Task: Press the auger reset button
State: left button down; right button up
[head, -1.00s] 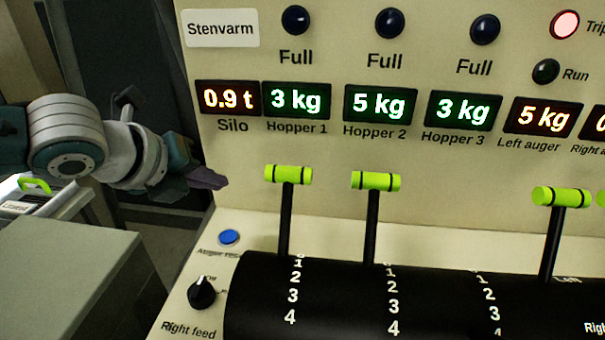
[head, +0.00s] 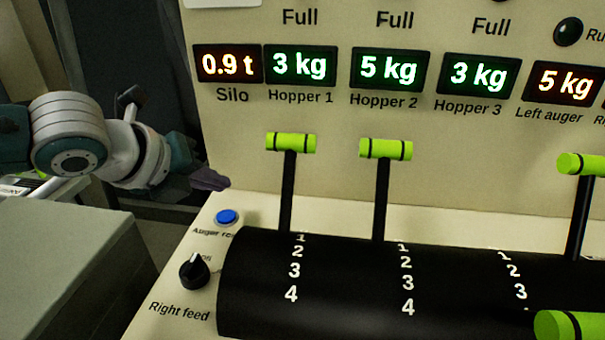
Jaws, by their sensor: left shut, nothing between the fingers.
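The auger reset button (head: 227,217) is a round blue button on the cream console's sloping left part, with its label partly readable below it. My left gripper (head: 222,182) comes in from the left and is shut and empty. In the picture its fingertips are just above the button, and they look apart from it. My right gripper is not in the head view.
A black Right feed knob (head: 194,271) sits just below the button. Hopper levers with green grips (head: 291,142) (head: 386,148) rise from a black drum (head: 350,290) to the right. Lit displays (head: 300,67) line the upright panel. A grey box (head: 65,255) stands at lower left.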

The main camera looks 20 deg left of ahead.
aim_at(223, 221)
pick_arm(q)
notch_tip(223, 221, down, 3)
jog(key=shift+f+b, duration=0.2)
jog(key=shift+b, duration=0.7)
jog(key=shift+f, duration=0.1)
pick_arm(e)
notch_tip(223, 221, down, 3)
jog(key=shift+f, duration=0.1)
pick_arm(q)
jog(key=shift+f, duration=0.15)
dwell(0.8)
jog(key=shift+f, duration=0.25)
jog(key=shift+f+b, duration=0.45)
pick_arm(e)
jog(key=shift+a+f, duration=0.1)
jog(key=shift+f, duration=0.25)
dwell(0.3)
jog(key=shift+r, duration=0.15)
pick_arm(q)
jog(key=shift+r+p, duration=0.85)
jog(key=shift+p, duration=0.15)
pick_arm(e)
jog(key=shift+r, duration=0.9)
pick_arm(q)
jog(key=shift+r, duration=0.1)
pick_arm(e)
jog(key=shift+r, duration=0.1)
